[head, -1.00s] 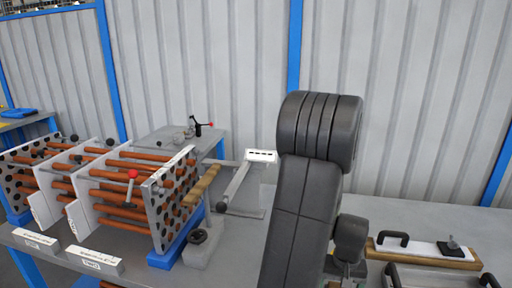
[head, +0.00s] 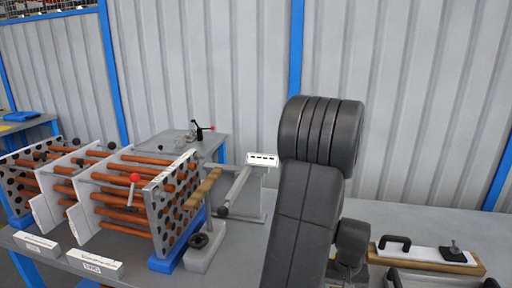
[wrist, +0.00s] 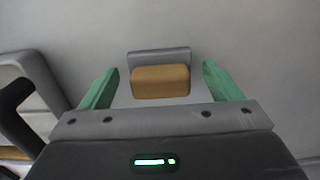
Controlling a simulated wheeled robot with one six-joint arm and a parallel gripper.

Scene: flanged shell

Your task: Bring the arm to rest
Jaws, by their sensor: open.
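My gripper (wrist: 160,88) shows in the wrist view with its two green fingers spread apart. A tan block (wrist: 160,82) with a grey piece behind it appears between the fingers. I cannot tell its distance from them, and no finger touches it in the picture. My dark arm stands upright in the middle of the head view, and its bulk hides most of the gripper there. The flanged shell (head: 168,212), with perforated plates and several copper-coloured tubes, stands on the left of the bench, apart from my arm.
A board with a black handle (head: 430,254) lies at the right. A grey stand with a white label (head: 262,160) is left of my arm. A corrugated wall (head: 400,90) closes the back.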

